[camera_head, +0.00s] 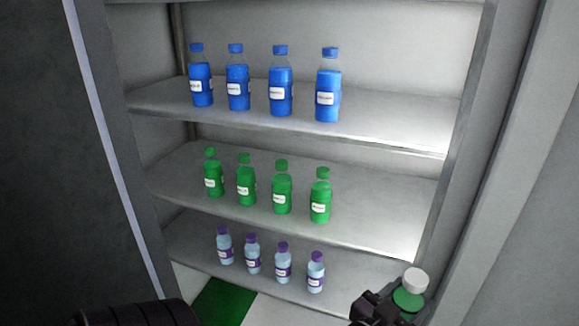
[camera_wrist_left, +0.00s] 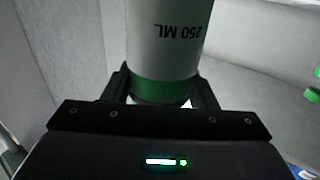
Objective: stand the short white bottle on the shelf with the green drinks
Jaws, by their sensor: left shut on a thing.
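My left gripper (camera_head: 392,312) is at the bottom right of the head view, shut on the short white bottle (camera_head: 414,280). There the bottle shows a white top and a green part, in front of the shelf unit's right side. In the left wrist view the bottle (camera_wrist_left: 165,40) is white with "250 ML" print upside down and a green band between the fingers (camera_wrist_left: 163,90). The green drinks (camera_head: 281,190) stand in a row on the middle shelf (camera_head: 385,215). The held bottle is apart from that shelf and lower in the picture. My right gripper is not in view.
Blue bottles (camera_head: 280,90) stand on the shelf above, and small purple-capped bottles (camera_head: 283,267) on the shelf below. The middle shelf is bare right of the green row. The unit's right side post (camera_head: 462,130) is close to the held bottle's side.

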